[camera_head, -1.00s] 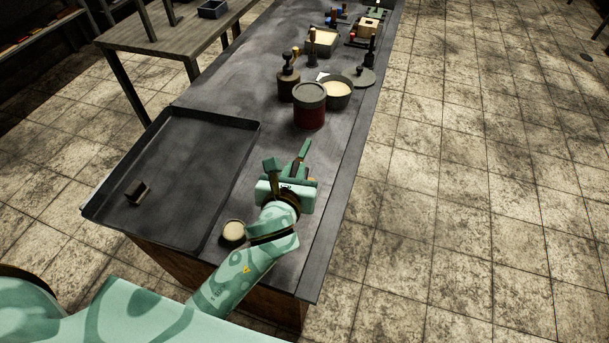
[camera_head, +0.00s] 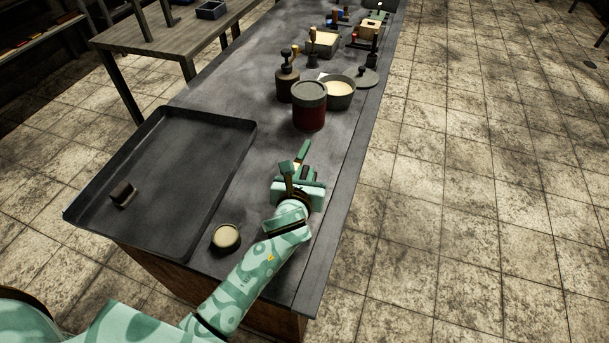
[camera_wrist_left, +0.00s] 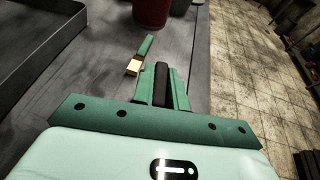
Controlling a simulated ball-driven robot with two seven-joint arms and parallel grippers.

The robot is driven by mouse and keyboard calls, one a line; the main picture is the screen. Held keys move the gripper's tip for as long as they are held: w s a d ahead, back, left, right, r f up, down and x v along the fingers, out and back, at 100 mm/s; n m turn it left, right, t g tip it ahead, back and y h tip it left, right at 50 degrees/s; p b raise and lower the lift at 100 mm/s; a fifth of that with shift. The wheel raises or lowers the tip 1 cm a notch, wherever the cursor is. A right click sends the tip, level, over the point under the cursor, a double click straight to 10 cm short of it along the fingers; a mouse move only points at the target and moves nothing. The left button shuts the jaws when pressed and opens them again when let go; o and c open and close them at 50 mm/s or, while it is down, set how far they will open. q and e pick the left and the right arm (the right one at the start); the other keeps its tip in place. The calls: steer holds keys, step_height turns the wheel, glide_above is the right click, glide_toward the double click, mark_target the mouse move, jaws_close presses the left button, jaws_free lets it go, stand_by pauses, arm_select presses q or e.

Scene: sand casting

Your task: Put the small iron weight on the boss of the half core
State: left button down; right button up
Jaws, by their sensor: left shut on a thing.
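My left gripper (camera_head: 294,176) is low over the near part of the dark bench, its fingers pointing away from me. In the left wrist view, the gripper (camera_wrist_left: 162,88) is shut on a small dark block (camera_wrist_left: 162,82), which looks like the iron weight; the fingers cover its sides. A round, pale-topped piece (camera_head: 226,237) sits on the bench left of my wrist. My right gripper is not in view.
A large dark tray (camera_head: 247,148) at the left holds a small dark piece (camera_head: 123,193). A dark red pot (camera_head: 309,117) stands beyond the gripper, with a bowl (camera_head: 339,98) and several tools behind. The bench's right edge is close to the gripper.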

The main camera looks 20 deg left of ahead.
arm_select(q)
steer(key=c, duration=1.4)
jaws_free()
steer(key=shift+f, duration=0.1)
steer(key=shift+s+r, duration=0.25)
steer(key=shift+s, duration=0.05)
steer(key=p+v, duration=0.3)
steer(key=v, duration=0.8)
steer(key=shift+s, duration=0.2)
